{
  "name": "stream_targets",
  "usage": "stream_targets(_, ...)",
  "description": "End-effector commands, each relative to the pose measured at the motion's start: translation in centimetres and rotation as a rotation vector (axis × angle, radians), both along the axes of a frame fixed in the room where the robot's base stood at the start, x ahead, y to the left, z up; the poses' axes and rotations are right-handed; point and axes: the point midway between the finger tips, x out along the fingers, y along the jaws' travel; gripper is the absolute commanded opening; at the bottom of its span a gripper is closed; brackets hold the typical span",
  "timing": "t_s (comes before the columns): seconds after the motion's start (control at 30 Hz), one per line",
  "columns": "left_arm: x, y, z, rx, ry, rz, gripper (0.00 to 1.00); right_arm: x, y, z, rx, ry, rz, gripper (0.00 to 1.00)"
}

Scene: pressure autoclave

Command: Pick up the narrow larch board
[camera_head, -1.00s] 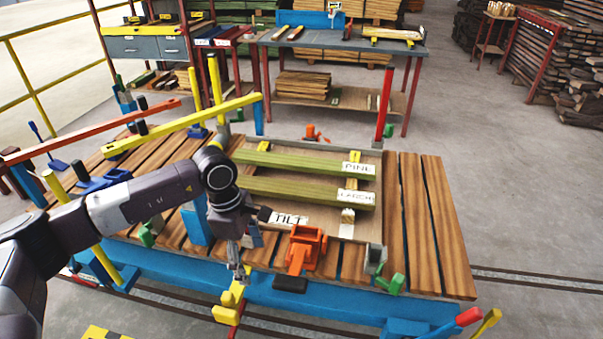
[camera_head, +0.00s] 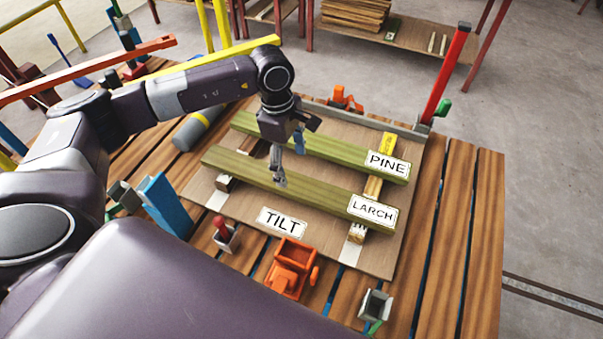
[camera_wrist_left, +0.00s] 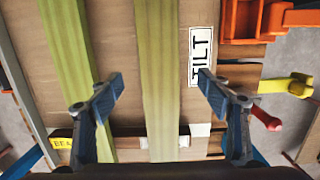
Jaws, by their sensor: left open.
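The larch board (camera_head: 265,183) is a long greenish-yellow bar with a white LARCH label at its right end. It lies across two wooden supports on a tilted-looking panel (camera_head: 320,252). My left gripper (camera_head: 290,165) is over the board's middle, pointing down. In the left wrist view the gripper (camera_wrist_left: 158,92) is open, with one finger to each side of the larch board (camera_wrist_left: 157,60). The fingers look apart from the board; their exact height is unclear. The similar PINE board (camera_head: 335,152) lies parallel behind it. My right gripper is not in view.
A white TILT label (camera_head: 282,222) lies on the panel in front of the boards. An orange clamp (camera_head: 291,268) and a small grey holder (camera_head: 375,304) stand at the front. A red post (camera_head: 446,75) rises at the back right. Bare slats (camera_head: 470,220) lie to the right.

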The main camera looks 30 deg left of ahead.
Motion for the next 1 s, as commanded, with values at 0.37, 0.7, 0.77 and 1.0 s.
stream_targets(0.37,0.3,-0.3,-4.6,0.001,0.005,0.0,0.71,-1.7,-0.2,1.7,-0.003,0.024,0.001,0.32)
stream_targets(0.7,0.5,-0.6,-7.2,0.0,0.001,0.0,0.71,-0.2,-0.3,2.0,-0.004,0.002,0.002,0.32)
stream_targets(0.77,0.5,-0.6,-7.2,0.0,0.001,0.0,0.71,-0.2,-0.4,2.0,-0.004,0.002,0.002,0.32)
stream_targets(1.0,0.5,-0.6,-7.1,0.0,0.001,0.0,0.5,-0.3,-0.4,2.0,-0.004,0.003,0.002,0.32)
